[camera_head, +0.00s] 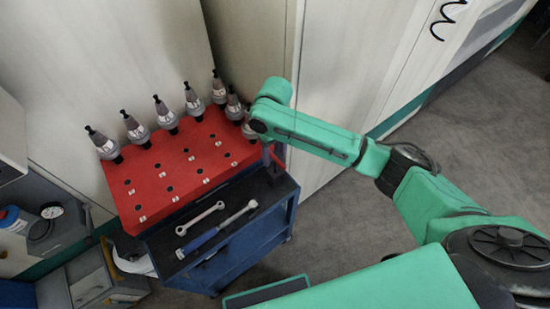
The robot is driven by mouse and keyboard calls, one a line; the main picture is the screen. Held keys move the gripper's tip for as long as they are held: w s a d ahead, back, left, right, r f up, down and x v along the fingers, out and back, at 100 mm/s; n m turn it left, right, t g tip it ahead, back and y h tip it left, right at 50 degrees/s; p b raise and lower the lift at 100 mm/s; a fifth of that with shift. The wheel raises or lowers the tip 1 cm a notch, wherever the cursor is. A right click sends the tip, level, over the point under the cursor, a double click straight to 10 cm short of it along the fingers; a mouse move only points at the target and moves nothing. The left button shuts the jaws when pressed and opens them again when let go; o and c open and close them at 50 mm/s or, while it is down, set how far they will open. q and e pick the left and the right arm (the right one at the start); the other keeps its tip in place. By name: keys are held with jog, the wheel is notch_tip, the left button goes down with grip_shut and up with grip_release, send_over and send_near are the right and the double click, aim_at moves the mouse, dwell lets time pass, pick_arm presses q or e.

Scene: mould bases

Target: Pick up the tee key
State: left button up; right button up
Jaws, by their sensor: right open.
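My right arm reaches in from the right over the tool cart. Its gripper (270,168) points down at the right end of the cart's black top tray (222,228), and it is open. A small red piece (277,156) shows beside the gripper; I cannot tell whether it is part of the tee key. No tee key shows clearly elsewhere, and the arm hides part of that corner. My left gripper is not in view.
On the black tray lie a double-ended wrench (200,218) and a torque wrench with a blue grip (199,241). Behind them a red rack (180,165) holds several grey tool holders (167,116). Pale cabinets (345,75) stand close behind. Grey floor is free at right.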

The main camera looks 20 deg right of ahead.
aim_at(275, 170)
notch_tip(275, 170, down, 4)
jog(key=shift+f, duration=0.15)
jog(key=shift+d+f, duration=0.1)
jog(key=shift+f, duration=0.05)
jog(key=shift+c, duration=1.3)
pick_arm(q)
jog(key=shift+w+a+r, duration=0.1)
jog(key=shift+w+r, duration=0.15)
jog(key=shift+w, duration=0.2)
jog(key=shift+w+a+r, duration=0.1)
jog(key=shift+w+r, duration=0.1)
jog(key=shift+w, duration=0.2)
pick_arm(e)
grip_shut()
